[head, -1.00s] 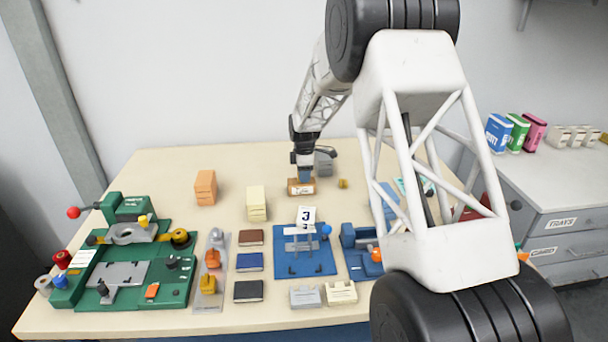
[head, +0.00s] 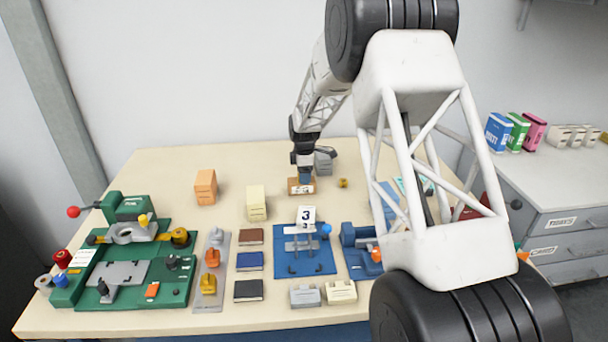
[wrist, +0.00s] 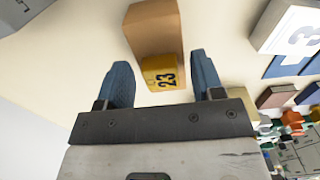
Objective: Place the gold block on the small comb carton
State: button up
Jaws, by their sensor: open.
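A gold block marked 23 (wrist: 162,72) sits between the blue fingertips in the wrist view. My gripper (wrist: 162,75) is open, with a finger on each side of the block. The brown carton (wrist: 152,30) is directly beyond the block in that view, and the block overlaps its edge. In the head view the carton (head: 301,190) stands at the back of the table with a white label facing front. My gripper (head: 305,178) is right at its top there, and its near finger hides the block. The block appears to be on the carton, but its contact is hidden.
A small dull yellow piece (head: 343,183) lies just right of the carton. A grey object (head: 323,162) stands behind it. An orange box (head: 205,187) and a cream box (head: 256,204) stand to the left. A blue stand with a 3 sign (head: 306,215) is in front.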

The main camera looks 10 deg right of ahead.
notch_tip(320, 180, up, 12)
dwell(0.7)
jog(key=shift+r, duration=0.1)
dwell(0.6)
jog(key=s+d+r+m, duration=0.25)
jog(key=s+r, duration=0.25)
jog(key=s, duration=0.5)
jog(key=s+d+r+m+t, duration=0.1)
jog(key=s+r+m, duration=0.3)
jog(key=s, duration=0.6)
jog(key=s+d+r+m, duration=0.25)
jog(key=s+r, duration=0.25)
jog(key=s, duration=0.5)
jog(key=s+d+f+m, duration=0.1)
jog(key=s+m, duration=0.3)
jog(key=s, duration=1)
jog(key=s+d+f+m+t, duration=0.1)
jog(key=s+f+m, duration=0.2)
jog(key=s, duration=1.2)
jog(key=shift+s+d+f+m+t, duration=0.15)
jog(key=shift+s+d+m+t, duration=0.15)
jog(key=shift+m, duration=0.8)
jog(key=shift+w, duration=0.1)
